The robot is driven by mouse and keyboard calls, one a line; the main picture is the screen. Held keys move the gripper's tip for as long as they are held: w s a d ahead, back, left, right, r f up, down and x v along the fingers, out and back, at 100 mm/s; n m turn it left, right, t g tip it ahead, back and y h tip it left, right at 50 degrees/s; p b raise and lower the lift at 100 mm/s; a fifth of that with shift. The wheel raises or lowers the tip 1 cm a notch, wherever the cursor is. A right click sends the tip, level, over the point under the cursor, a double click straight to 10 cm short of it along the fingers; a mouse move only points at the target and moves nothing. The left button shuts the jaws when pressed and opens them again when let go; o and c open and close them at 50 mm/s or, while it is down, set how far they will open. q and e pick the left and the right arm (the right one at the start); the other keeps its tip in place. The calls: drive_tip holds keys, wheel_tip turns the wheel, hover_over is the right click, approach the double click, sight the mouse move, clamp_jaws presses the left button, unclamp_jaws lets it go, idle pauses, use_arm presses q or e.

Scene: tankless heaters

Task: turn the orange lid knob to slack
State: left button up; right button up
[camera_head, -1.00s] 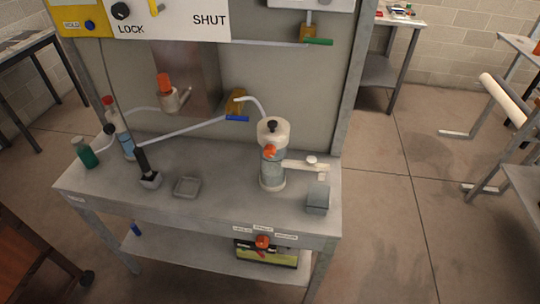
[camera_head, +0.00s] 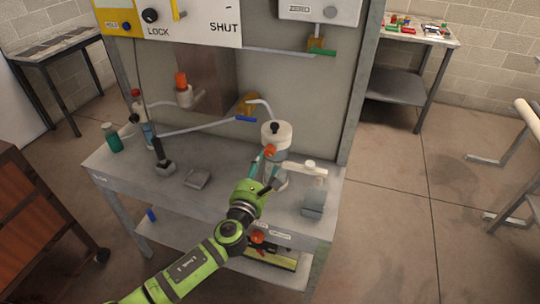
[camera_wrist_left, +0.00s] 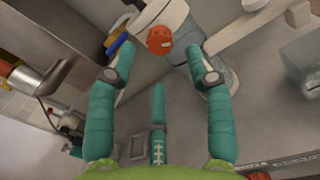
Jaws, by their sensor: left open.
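A white and grey canister (camera_head: 277,136) stands on the bench with an orange knob (camera_head: 270,150) on its front, just under the lid, and a black knob on top. In the left wrist view the orange knob (camera_wrist_left: 159,40) shows at the top, between and beyond the fingertips. My left gripper (camera_head: 265,171) has teal fingers and is open and empty, just in front of the canister. Its fingers (camera_wrist_left: 161,55) spread to either side of the knob; contact cannot be told. Any slack marking is unreadable. My right gripper is out of view.
Another orange knob (camera_head: 257,237) with small labels is on the bench's front edge, below my arm. A white side arm (camera_head: 305,168) and a grey block (camera_head: 313,203) are right of the canister. A grey dish (camera_head: 197,178) lies left.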

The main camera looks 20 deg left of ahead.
sight(268, 154)
use_arm(q)
drive_tip(key=w, duration=0.5)
drive_tip(key=shift+w, duration=0.4)
drive_tip(key=shift+f, duration=0.1)
clamp_jaws()
